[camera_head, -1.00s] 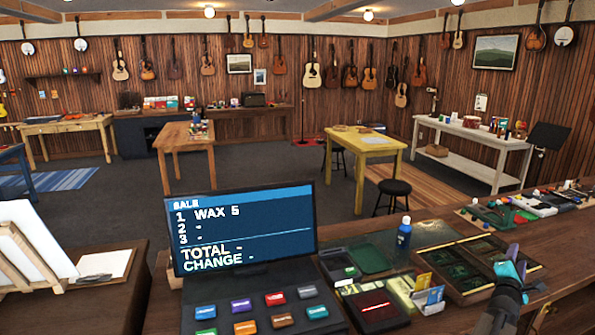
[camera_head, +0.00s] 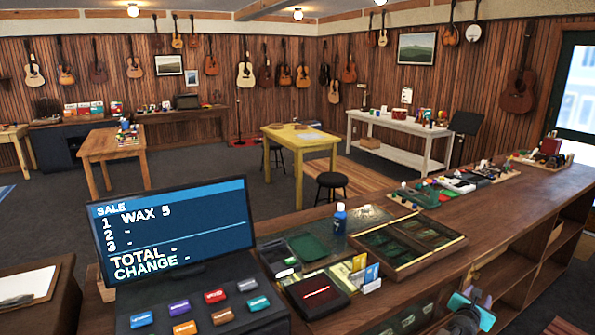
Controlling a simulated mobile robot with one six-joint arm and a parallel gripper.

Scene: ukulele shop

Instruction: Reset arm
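My gripper (camera_head: 474,308) shows at the bottom edge of the view, right of centre. It has teal parts and is above or beside the front of the wooden counter (camera_head: 500,203). It is small and partly cut off, so I cannot tell whether its fingers are open or shut. No held object can be made out. Most of my arm is out of view.
A register screen (camera_head: 172,230) reading "WAX 5" stands front left, above coloured buttons. A card holder (camera_head: 366,277), a blue bottle (camera_head: 340,219) and a divided tray (camera_head: 448,244) are on the counter. Open shelves (camera_head: 520,272) are below its right part.

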